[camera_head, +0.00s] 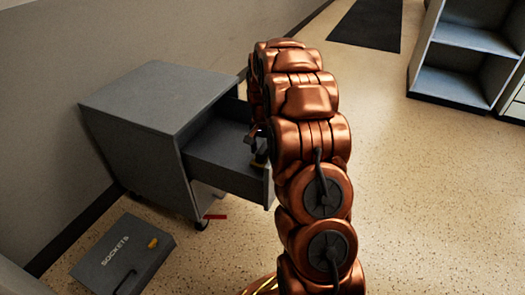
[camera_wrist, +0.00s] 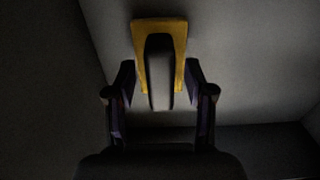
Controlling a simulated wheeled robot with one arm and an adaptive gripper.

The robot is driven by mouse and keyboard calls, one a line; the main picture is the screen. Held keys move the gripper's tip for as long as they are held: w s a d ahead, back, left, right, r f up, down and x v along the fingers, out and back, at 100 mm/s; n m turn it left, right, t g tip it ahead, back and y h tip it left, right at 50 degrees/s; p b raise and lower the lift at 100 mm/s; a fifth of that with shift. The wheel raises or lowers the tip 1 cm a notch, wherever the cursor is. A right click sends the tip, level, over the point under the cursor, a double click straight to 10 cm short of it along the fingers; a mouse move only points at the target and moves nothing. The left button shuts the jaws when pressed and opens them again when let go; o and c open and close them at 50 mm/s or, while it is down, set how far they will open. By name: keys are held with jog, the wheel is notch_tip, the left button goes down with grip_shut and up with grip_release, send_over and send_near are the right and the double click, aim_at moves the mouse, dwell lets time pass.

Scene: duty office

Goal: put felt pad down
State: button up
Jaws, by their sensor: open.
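The felt pad (camera_wrist: 177,33), yellow with a dark raised grip along its middle, shows in the wrist view. It appears to lie on the grey floor inside the open drawer (camera_head: 215,165). My gripper (camera_wrist: 160,85) is open, with one finger on each side of the pad's dark grip and a visible gap on both sides. My arm hides most of the gripper there.
The drawer belongs to a grey wheeled cabinet (camera_head: 160,95) against the wall. A grey case marked SOCKETS (camera_head: 120,262) lies on the floor at lower left. A red object (camera_head: 215,217) is near the cabinet's caster. Shelves (camera_head: 470,60) stand at upper right. A dark mat (camera_head: 368,22) lies behind.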

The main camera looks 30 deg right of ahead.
aim_at(263, 149)
notch_tip(263, 149, up, 11)
jog(key=p, duration=0.4)
jog(key=s+a+r+n, duration=0.3)
jog(key=s+a+r, duration=0.1)
jog(key=s+a, duration=0.4)
jog(key=s+a+n+g, duration=0.1)
jog(key=s+a+n, duration=0.2)
jog(key=s, duration=0.7)
jog(key=s+a+n+g, duration=0.1)
jog(key=s+a+n, duration=0.2)
jog(key=s+a, duration=0.4)
jog(key=s+a+r+n+g, duration=0.1)
jog(key=s+a+n, duration=0.2)
jog(key=s, duration=1)
jog(key=a, duration=0.3)
jog(key=shift+s+g, duration=0.3)
jog(key=shift+s, duration=0.05)
jog(key=shift+w+r, duration=0.1)
